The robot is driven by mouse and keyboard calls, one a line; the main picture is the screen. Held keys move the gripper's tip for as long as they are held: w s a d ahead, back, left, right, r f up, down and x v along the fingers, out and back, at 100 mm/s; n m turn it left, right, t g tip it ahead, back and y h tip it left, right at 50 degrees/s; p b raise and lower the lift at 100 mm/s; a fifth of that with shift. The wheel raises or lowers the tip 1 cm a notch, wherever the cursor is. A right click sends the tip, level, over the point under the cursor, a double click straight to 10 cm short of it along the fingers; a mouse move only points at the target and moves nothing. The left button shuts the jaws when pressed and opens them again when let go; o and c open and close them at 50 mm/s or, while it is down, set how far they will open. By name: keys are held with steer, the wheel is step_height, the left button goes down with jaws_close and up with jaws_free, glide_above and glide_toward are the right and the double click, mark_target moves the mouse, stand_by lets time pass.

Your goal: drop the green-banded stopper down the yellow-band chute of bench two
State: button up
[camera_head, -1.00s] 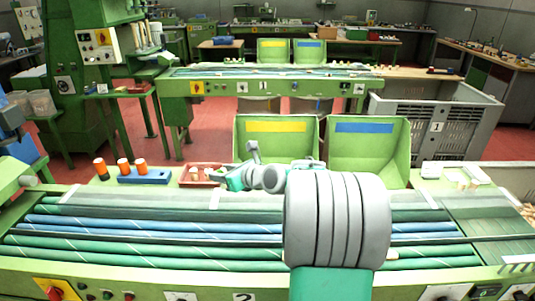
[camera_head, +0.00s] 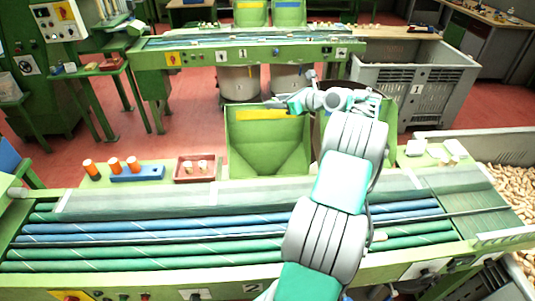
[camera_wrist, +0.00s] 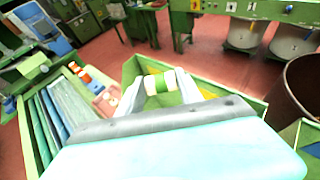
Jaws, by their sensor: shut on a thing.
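My gripper (camera_wrist: 160,84) is shut on the green-banded stopper (camera_wrist: 160,81), a pale stopper with a green middle, held crosswise between the fingertips. In the head view my gripper (camera_head: 274,104) is at the upper edge of the green yellow-band chute (camera_head: 268,150) of bench two (camera_head: 215,284); the stopper is too small to make out there. In the wrist view the chute (camera_wrist: 131,72) lies behind and around the fingers, with its yellow band partly covered. I cannot tell how high the stopper is above the chute. My arm largely hides the blue-band chute in the head view.
A blue rack (camera_head: 138,174) with orange-banded stoppers and a red tray (camera_head: 197,179) with pale stoppers stand left of the chute. Striped rollers (camera_head: 150,239) run along the bench. A brown barrel (camera_wrist: 298,88) stands beyond the chutes. Bench one (camera_head: 205,56) and a grey crate (camera_head: 415,88) are behind.

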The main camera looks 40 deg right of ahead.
step_height(320, 180, down, 3)
steer(key=b, duration=0.2)
steer(key=shift+r+b, duration=0.2)
steer(key=shift+b, duration=0.15)
steer(key=o, duration=1.4)
steer(key=shift+s, duration=0.1)
steer(key=b+v, duration=0.1)
steer(key=v, duration=0.6)
steer(key=shift+s+d+r, duration=0.1)
steer(key=shift+s+r, duration=0.15)
